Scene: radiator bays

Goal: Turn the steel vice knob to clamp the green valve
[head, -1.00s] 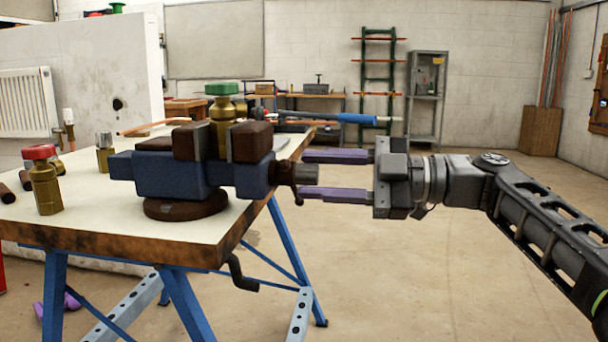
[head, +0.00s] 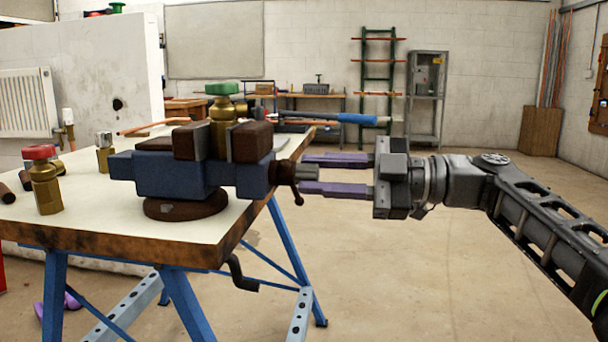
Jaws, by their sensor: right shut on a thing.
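The blue vice (head: 170,176) stands on the workbench, on a round brown base. The green valve (head: 222,89), with a green cap and brass body, stands upright between the two brown jaw blocks; I cannot tell whether both touch it. The steel vice knob (head: 307,172) sticks out at the vice's right end, beside a dark crossbar. My right gripper (head: 305,173) comes from the right and is shut on the knob, one purple finger above and one below. Purple pieces low at the left (head: 72,300) look like my left gripper's fingers, mostly hidden behind the bench leg.
On the workbench (head: 95,215), a red-capped brass valve (head: 45,180) and a silver-topped fitting (head: 104,152) stand left of the vice. A blue-handled tool (head: 350,118) shows behind the vice. The floor right of the bench is clear.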

